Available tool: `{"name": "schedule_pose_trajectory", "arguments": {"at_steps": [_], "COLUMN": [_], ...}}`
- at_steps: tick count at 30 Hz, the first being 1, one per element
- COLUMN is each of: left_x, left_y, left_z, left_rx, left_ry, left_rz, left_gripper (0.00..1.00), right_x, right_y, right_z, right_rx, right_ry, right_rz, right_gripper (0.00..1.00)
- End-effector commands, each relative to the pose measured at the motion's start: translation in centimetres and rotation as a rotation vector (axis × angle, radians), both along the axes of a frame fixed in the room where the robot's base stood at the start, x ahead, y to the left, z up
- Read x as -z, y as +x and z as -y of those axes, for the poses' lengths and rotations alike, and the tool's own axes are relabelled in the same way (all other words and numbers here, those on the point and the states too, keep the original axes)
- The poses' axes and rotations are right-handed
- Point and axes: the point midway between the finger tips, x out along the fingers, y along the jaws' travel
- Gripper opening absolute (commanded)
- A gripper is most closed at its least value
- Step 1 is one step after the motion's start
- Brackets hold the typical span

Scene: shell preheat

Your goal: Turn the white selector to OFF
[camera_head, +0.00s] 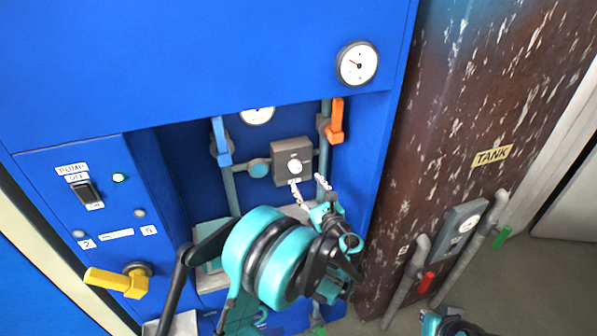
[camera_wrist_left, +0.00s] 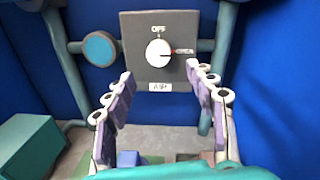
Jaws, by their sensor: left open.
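The white selector (camera_head: 295,167) is a round knob on a grey box (camera_head: 280,150) in the blue cabinet's recess. My left gripper (camera_head: 310,188) is open and empty just below the box in the head view. In the wrist view its two fingers (camera_wrist_left: 160,74) stand apart, below and to either side of the selector, not touching it. A teal and black piece of my right arm (camera_head: 452,323) shows at the bottom edge; its fingers are not visible.
Pipes with a blue handle (camera_head: 221,142) and an orange handle (camera_head: 335,120) flank the box. A yellow handle (camera_head: 118,281) and a black switch (camera_head: 86,192) are on the left panel. A rusty tank (camera_head: 460,110) stands right.

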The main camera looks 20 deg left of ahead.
Motion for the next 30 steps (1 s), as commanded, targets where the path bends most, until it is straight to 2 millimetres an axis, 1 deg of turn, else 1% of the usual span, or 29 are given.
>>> {"name": "schedule_pose_trajectory", "arguments": {"at_steps": [5, 9, 15, 19, 25, 26, 27, 29, 30], "left_x": [0.2, 0.3, 0.1, 0.0, 0.0, 0.0, 0.0, 0.0, 0.0], "left_y": [1.8, 3.7, 5.5, 5.9, 5.9, 5.9, 5.9, 5.9, 5.9], "left_z": [-1.6, -3.0, -4.4, -4.7, -4.7, -4.7, -4.7, -4.7, -4.7], "left_rx": [-0.004, -0.004, -0.002, -0.001, -0.001, -0.001, -0.001, -0.001, -0.001], "left_ry": [0.002, 0.001, 0.000, -0.001, -0.002, -0.002, -0.002, -0.002, -0.002], "left_rz": [0.000, 0.000, 0.000, 0.000, 0.000, 0.000, 0.000, 0.000, 0.000], "left_gripper": [0.56, 0.56, 0.56, 0.56, 0.56, 0.50, 0.40, 0.24, 0.13], "right_x": [0.9, 1.6, 2.2, 2.2, 2.2, 2.2, 2.2, 2.2, 2.2], "right_y": [0.0, 0.0, 0.0, 0.0, 0.0, 0.0, 0.0, 0.0, 0.0], "right_z": [0.0, 0.0, 0.0, 0.0, 0.0, 0.0, 0.0, 0.0, 0.0], "right_rx": [0.000, 0.000, 0.000, 0.000, 0.000, 0.000, 0.000, 0.000, 0.000], "right_ry": [0.000, 0.000, 0.000, 0.000, 0.000, 0.000, 0.000, 0.000, 0.000], "right_rz": [0.000, 0.000, 0.000, 0.000, 0.000, 0.000, 0.000, 0.000, 0.000], "right_gripper": [0.00, 0.00, 0.00, 0.00, 0.00, 0.00, 0.00, 0.00, 0.00]}}
